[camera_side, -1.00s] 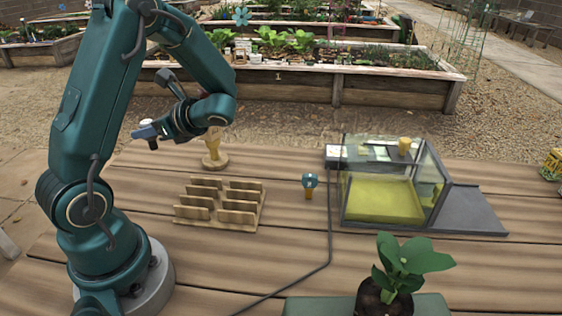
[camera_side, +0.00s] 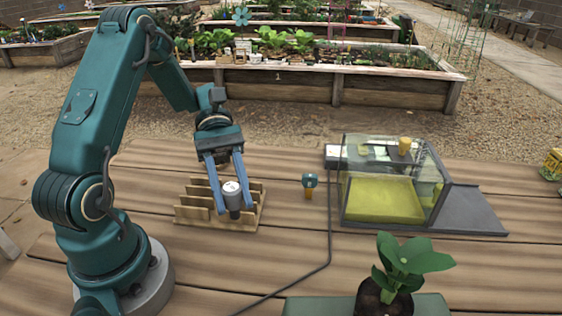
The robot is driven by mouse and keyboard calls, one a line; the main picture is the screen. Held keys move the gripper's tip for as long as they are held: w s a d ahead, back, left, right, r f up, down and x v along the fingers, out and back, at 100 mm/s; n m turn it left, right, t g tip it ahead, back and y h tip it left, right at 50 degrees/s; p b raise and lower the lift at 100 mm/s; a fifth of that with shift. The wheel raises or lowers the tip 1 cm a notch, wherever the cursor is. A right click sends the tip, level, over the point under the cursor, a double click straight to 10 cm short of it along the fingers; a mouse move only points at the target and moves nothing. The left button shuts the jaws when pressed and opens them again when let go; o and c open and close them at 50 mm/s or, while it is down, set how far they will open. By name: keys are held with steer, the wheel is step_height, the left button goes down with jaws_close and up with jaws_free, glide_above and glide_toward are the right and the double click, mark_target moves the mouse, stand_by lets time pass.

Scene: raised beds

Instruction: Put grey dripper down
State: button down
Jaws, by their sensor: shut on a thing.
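The grey dripper (camera_side: 232,200), a small grey cylinder with a pale top and a darker lower end, is between the blue fingers of my gripper (camera_side: 234,208). My gripper points down and is shut on it. The dripper is over the right part of the wooden slotted rack (camera_side: 189,218). I cannot tell whether its lower end touches the rack. The fingers and dripper hide part of the rack's upright slats.
A small teal-and-yellow item (camera_side: 309,186) stands right of the rack. A clear-walled box with a yellow floor (camera_side: 385,200) is further right. A dark cable (camera_side: 329,245) crosses the table. A potted plant (camera_side: 386,290) is at the front. Bare planks lie between.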

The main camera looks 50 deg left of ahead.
steer(key=w+a+r+n+t, duration=0.4)
steer(key=w+a+n+t, duration=0.1)
steer(key=w+n+t, duration=0.35)
steer(key=shift+m, duration=0.45)
steer(key=x, duration=0.4)
steer(key=f+x, duration=0.1)
steer(key=x, duration=0.3)
steer(key=s+f+x, duration=0.1)
steer(key=x, duration=0.4)
steer(key=shift+a+f, duration=0.25)
steer(key=shift+f, duration=1.9)
steer(key=shift+f, duration=0.15)
steer(key=c, duration=0.5)
jaws_free()
